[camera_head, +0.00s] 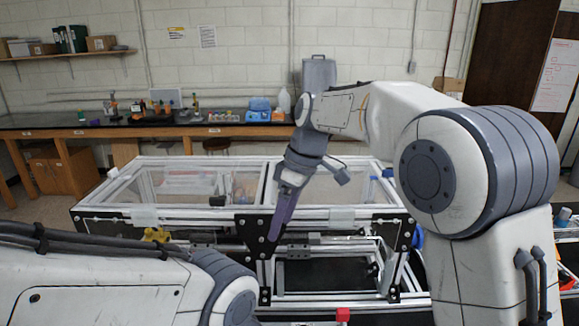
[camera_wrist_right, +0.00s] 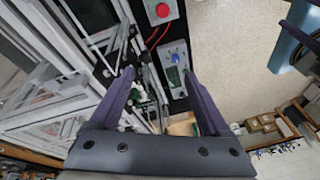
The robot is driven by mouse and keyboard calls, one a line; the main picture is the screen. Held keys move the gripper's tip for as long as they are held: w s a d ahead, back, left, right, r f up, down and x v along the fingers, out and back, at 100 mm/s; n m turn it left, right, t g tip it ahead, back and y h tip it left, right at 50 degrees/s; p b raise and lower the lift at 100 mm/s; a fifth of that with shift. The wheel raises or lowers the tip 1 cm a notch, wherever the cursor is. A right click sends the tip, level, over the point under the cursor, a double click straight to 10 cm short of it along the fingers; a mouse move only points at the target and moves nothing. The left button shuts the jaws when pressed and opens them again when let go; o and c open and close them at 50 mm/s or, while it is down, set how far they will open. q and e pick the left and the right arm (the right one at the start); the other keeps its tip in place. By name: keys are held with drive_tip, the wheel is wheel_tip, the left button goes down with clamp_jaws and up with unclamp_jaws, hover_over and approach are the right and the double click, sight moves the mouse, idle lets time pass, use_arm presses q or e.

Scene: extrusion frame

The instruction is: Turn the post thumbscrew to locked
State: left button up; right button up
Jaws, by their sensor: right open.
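The aluminium extrusion frame (camera_head: 330,213) with clear panels stands in front of me. A yellow lobed knob (camera_head: 157,234) sits at its front left; I cannot tell whether it is the post thumbscrew or which way it is set. My right gripper (camera_head: 275,236) points down at the middle of the frame's front, right of the yellow knob and apart from it. In the right wrist view its two purple fingers (camera_wrist_right: 160,71) are spread with nothing held between them. My left arm crosses the lower left; its gripper is out of view.
In the right wrist view, a red button (camera_wrist_right: 162,10) and a grey box with a blue knob (camera_wrist_right: 174,57) lie along the frame's edge. A long bench (camera_head: 215,131) with lab items stands behind. Bare floor (camera_wrist_right: 225,45) lies beside the frame.

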drive_tip(key=w+d+r+n+y+p, duration=0.1)
drive_tip(key=w+d+r+n+p, duration=0.1)
drive_tip(key=w+d+r+p, duration=0.3)
drive_tip(key=w+d+r+n+p, duration=0.1)
drive_tip(key=w+r+n, duration=0.15)
drive_tip(key=w, duration=0.45)
use_arm(q)
wheel_tip(320, 180, up, 10)
drive_tip(key=p, duration=0.2)
drive_tip(key=shift+r, duration=0.15)
use_arm(e)
drive_tip(key=x, duration=0.9)
drive_tip(key=shift+w+a+f, duration=0.1)
drive_tip(key=shift+a+f, duration=0.05)
drive_tip(key=shift+a, duration=0.35)
clamp_jaws()
